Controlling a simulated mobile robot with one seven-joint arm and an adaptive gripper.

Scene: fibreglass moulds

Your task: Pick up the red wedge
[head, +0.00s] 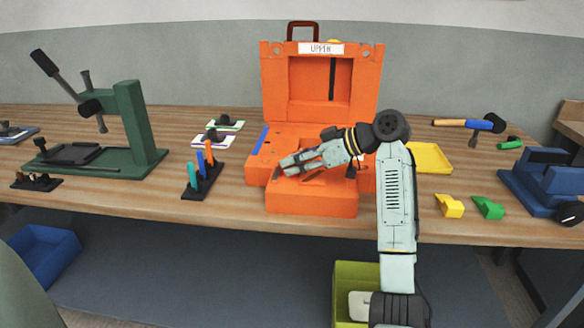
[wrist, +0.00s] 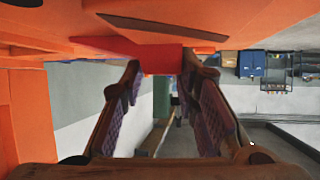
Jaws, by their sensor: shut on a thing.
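The red wedge (wrist: 158,57) shows in the wrist view between my fingertips, close against the orange mould (wrist: 240,15). My gripper (wrist: 160,75) is shut on it, with one finger on each side. In the head view my gripper (head: 284,165) lies low over the lower part of the orange mould (head: 312,203), pointing left. The mould's upper part (head: 273,90) stands upright behind it, with a label reading roughly "UPPER". In the head view I cannot make out the wedge apart from the mould and my fingers. I cannot tell whether the wedge still touches the mould.
A yellow tray (head: 430,158), a yellow wedge (head: 450,206) and a green wedge (head: 488,208) are to the right, with a blue vise (head: 545,185) beyond. A rack of coloured tools (head: 204,182) and a green press (head: 130,125) stand left. A hammer (head: 470,123) lies at the back right.

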